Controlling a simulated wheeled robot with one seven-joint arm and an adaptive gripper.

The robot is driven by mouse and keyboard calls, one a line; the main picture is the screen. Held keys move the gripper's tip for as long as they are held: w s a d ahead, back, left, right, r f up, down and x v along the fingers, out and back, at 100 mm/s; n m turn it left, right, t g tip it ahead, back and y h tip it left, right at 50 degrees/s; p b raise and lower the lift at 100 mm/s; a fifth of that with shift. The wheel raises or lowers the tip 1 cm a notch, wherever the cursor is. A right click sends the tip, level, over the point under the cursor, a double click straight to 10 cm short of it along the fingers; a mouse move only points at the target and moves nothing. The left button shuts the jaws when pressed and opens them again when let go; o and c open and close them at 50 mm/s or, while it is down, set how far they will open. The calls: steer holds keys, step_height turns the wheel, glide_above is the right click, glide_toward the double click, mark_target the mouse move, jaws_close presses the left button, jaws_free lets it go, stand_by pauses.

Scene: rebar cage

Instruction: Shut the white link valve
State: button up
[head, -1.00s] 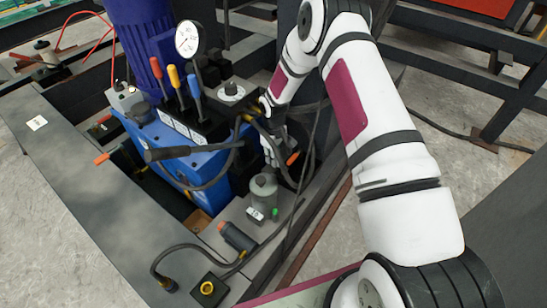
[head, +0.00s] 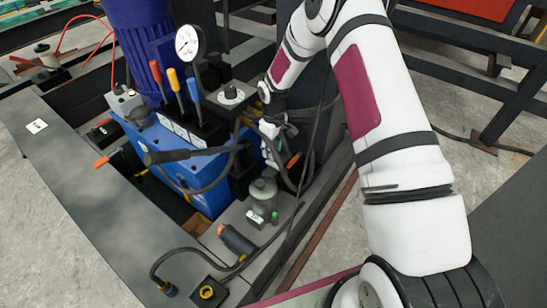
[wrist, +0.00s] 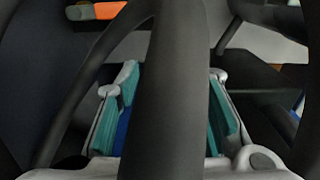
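My gripper (head: 270,146) is low at the right side of the blue power unit, among black hoses. In the wrist view its two teal-padded fingers (wrist: 170,103) are spread apart, and a thick dark hose crosses in front of them. I see nothing clearly held. An orange valve handle (head: 292,160) is just right of the gripper in the head view. An orange-tipped handle (wrist: 98,10) with a pale metal part shows at the top left of the wrist view. Which valve is the white link valve, and whether it is open, I cannot tell.
The blue power unit (head: 205,180) carries a gauge (head: 187,42) and red, yellow and blue levers. A grey cylinder (head: 263,192) stands below the gripper. Black hoses (head: 213,181) loop close around. Another orange handle (head: 102,162) is on the left. The dark bench top (head: 85,190) is mostly clear.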

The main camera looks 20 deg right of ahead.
step_height(320, 180, up, 6)
steer(key=shift+f, duration=0.1)
stand_by(0.5)
